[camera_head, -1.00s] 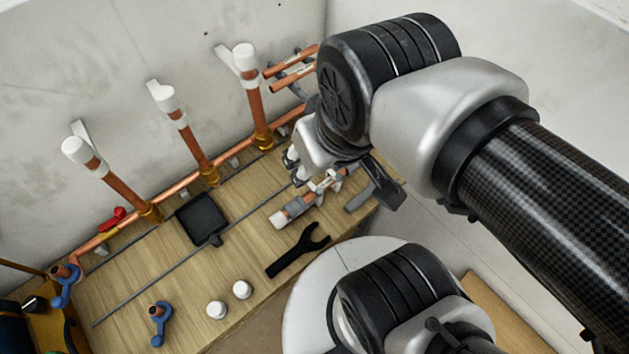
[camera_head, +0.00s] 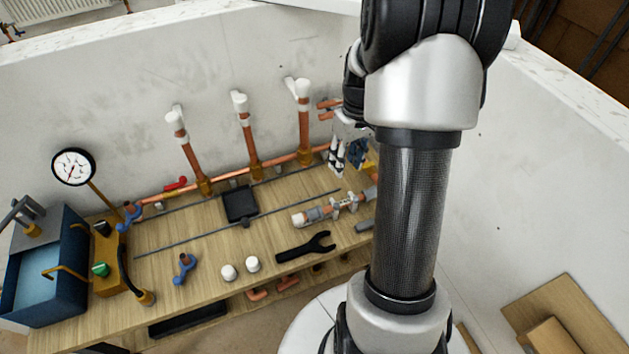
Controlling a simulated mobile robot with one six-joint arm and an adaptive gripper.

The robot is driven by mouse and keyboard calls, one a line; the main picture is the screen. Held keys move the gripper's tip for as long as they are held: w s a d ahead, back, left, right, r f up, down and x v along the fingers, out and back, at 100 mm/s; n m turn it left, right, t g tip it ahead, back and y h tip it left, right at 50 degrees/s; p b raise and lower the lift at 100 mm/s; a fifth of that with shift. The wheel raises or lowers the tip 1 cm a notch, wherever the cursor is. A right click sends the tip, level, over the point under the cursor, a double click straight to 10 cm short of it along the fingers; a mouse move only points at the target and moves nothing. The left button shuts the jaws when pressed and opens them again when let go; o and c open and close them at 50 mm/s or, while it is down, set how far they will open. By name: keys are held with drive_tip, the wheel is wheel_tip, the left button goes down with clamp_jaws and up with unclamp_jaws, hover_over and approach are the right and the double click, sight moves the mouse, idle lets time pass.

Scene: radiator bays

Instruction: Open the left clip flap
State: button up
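A short copper pipe piece (camera_head: 318,214) with a white end cap lies on the bench, its right end behind my arm. Small grey clip-like parts (camera_head: 337,205) sit around it. Their flaps are too small to tell open or shut, and I cannot tell which is the left clip flap. My gripper (camera_head: 340,163) points down above the back right of the bench, behind and above the grey parts and apart from them in the picture. My arm hides part of it, and its finger opening is not clear.
Three upright copper pipes with white caps (camera_head: 240,102) rise along the wall. A black pad (camera_head: 240,204), a black wrench (camera_head: 306,247), two white caps (camera_head: 252,264) and a blue-handled valve (camera_head: 184,267) lie on the bench. A gauge (camera_head: 73,167) and blue tank (camera_head: 48,270) stand left.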

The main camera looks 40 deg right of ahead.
sight(337, 204)
drive_tip(key=f+b, duration=0.1)
drive_tip(key=f, duration=0.4)
drive_tip(key=a+f+b, duration=0.1)
drive_tip(key=f, duration=0.5)
drive_tip(key=f+b, duration=0.2)
drive_tip(key=f, duration=0.4)
drive_tip(key=shift+a+f, duration=0.15)
drive_tip(key=shift+f, duration=0.1)
drive_tip(key=shift+c, duration=0.2)
clamp_jaws()
